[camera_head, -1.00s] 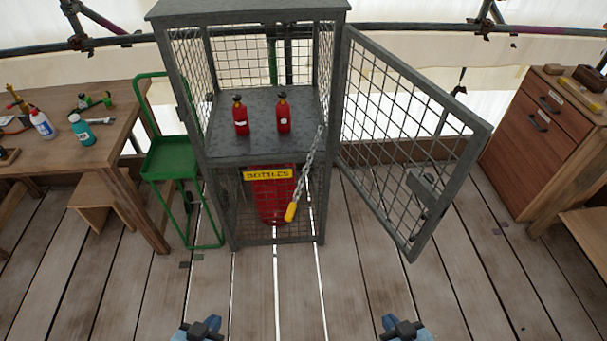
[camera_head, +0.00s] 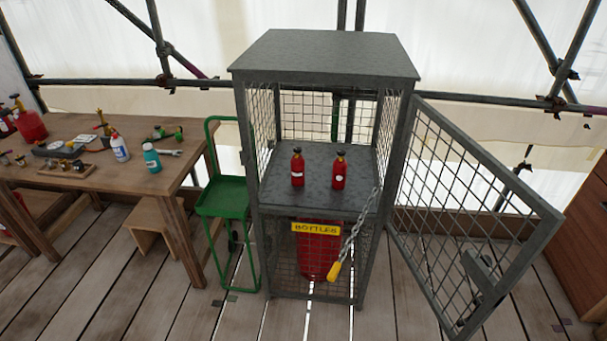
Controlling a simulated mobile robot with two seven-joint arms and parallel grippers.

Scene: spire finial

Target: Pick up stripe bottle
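Two small red bottles with dark tops stand upright on the grey shelf (camera_head: 318,198) of the mesh cage. The left bottle (camera_head: 297,167) and the right bottle (camera_head: 340,171) each carry a small pale mark. At this size I cannot tell which one is the stripe bottle. The cage door (camera_head: 470,210) stands open to the right, so the shelf is open to the front. A large red cylinder (camera_head: 318,258) stands behind mesh in the lower part, under a yellow "BOTTLES" sign (camera_head: 316,228). Neither of my grippers is in view.
A chain with a yellow end (camera_head: 334,271) hangs at the cage's front right. A green trolley (camera_head: 223,200) stands at its left. A wooden bench (camera_head: 80,178) with several tools and bottles is further left. A wooden cabinet (camera_head: 590,225) is at the right edge. Floorboards in front look clear.

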